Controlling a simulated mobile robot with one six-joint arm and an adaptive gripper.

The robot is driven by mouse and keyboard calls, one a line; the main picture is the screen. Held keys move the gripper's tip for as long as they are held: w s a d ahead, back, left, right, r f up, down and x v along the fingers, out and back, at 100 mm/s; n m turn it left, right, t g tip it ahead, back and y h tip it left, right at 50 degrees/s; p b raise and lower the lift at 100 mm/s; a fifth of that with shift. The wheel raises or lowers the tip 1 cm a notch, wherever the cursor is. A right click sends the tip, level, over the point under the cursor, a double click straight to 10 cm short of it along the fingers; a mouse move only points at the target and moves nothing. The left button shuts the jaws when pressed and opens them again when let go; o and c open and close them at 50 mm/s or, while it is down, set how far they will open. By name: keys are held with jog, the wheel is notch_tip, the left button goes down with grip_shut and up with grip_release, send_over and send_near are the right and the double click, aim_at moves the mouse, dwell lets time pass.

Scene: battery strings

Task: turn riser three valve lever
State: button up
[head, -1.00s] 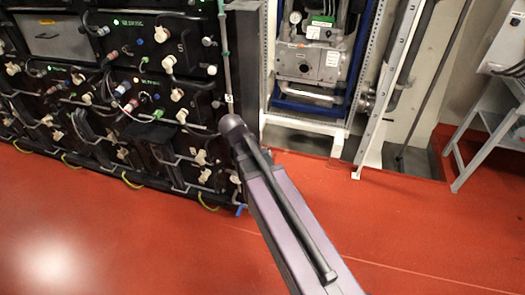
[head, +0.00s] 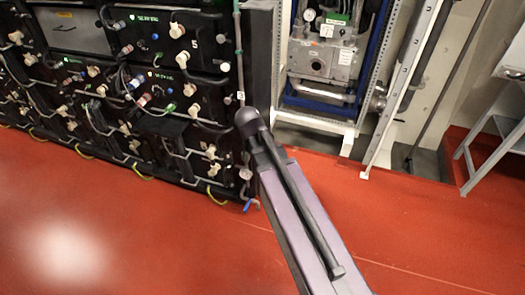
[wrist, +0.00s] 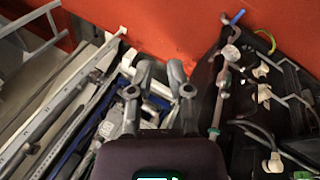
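A thin vertical riser pipe (head: 240,70) runs down the right edge of the black battery rack. A small blue lever (head: 247,205) shows at its foot, near the floor. In the wrist view the blue lever (wrist: 237,17) is at the top right, beyond a round grey fitting (wrist: 232,52) on the pipe. In the head view my arm hides the gripper.
The battery rack (head: 130,85) with hoses and cream connectors fills the left. A metal pump unit (head: 322,60) stands in a white frame right of the rack. A grey stand (head: 495,125) is at far right. The red floor (head: 120,220) in front is clear.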

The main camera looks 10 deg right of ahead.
jog(key=w+f+m+y+b, duration=0.2)
jog(key=w+f+m, duration=0.1)
jog(key=w+f+m+y+b, duration=0.1)
jog(key=f+m, duration=0.1)
jog(key=shift+w+d, duration=0.25)
jog(key=shift+d, duration=0.1)
grip_shut()
jog(key=w+d+f+m+t+y+b, duration=0.1)
jog(key=w+d+f+m+y+b, duration=0.1)
jog(key=w+m, duration=0.4)
jog(key=w+d+f+m+t+y+b, duration=0.2)
jog(key=w+d+m+y+b, duration=0.2)
jog(key=w+m+y+b, duration=0.3)
jog(key=m, duration=0.2)
jog(key=shift+w+d+f+m, duration=0.2)
jog(key=shift+d+m, duration=0.1)
jog(key=shift+d, duration=0.1)
jog(key=shift+f, duration=0.15)
jog(key=w+a+f+b, duration=0.3)
jog(key=a+f+b, duration=0.4)
jog(key=a+b, duration=0.1)
jog(key=shift+w+a+f, duration=0.35)
jog(key=shift+a, duration=0.55)
